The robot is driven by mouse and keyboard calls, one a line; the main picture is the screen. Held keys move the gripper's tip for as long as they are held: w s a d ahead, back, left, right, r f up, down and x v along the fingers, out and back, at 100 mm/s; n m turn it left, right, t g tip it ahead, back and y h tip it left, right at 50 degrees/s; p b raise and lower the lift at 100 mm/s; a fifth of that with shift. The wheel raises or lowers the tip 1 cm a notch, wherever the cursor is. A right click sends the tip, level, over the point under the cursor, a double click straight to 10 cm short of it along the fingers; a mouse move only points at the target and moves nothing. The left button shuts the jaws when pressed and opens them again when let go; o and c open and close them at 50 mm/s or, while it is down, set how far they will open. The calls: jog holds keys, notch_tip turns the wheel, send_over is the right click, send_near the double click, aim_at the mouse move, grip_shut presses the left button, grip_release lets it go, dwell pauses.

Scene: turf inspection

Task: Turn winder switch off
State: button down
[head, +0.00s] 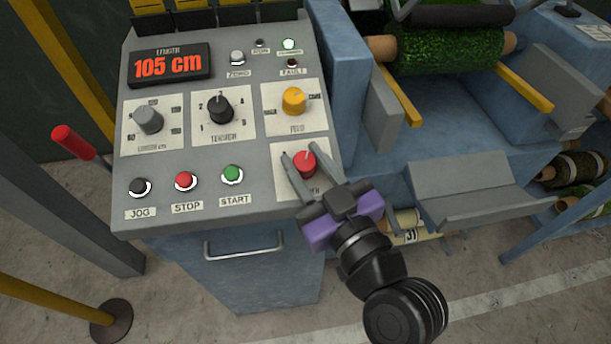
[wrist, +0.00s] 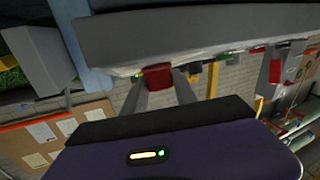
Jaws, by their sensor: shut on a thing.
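The winder switch is a red rotary knob (head: 305,163) on a white plate at the lower right of the grey control panel (head: 265,205). Its label is partly hidden by my gripper. My gripper (head: 304,165) has one finger on each side of the red knob and is shut on it. In the wrist view the red knob (wrist: 158,77) sits between the two fingertips (wrist: 160,84), under the panel's edge. The knob's pointer direction is too small to tell.
Close by are a yellow knob (head: 293,100), a black tension knob (head: 219,108), a grey knob (head: 148,120) and the green start button (head: 232,175). The display (head: 168,65) reads 105 cm. A green turf roll (head: 445,48) is at the upper right.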

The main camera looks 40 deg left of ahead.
jog(key=n+g+b, duration=0.1)
jog(key=b, duration=0.1)
jog(key=n+g+b, duration=0.2)
jog(key=shift+w+d+f+g+y, duration=0.1)
jog(key=shift+w+f+g+y, duration=0.1)
jog(key=shift+g+y, duration=0.1)
jog(key=n+g+b, duration=0.4)
jog(key=n+g, duration=0.1)
jog(key=g, duration=0.1)
jog(key=shift+r+n+h, duration=0.1)
jog(key=shift+n+h, duration=0.3)
jog(key=n+g+h+b, duration=0.2)
jog(key=n+g+h, duration=0.1)
jog(key=n+g, duration=0.1)
jog(key=shift+r+n+g, duration=0.1)
jog(key=shift+n+g, duration=0.2)
jog(key=shift+g, duration=0.2)
jog(key=shift+n+g+h+b, duration=0.3)
jog(key=shift+n+g+h, duration=0.7)
jog(key=shift+n+h, duration=0.3)
jog(key=c, duration=1)
grip_release()
jog(key=shift+a, duration=0.2)
jog(key=shift+w+d+r, duration=0.1)
jog(key=v, duration=0.7)
jog(key=shift+w+p, duration=0.2)
jog(key=shift+p, duration=0.1)
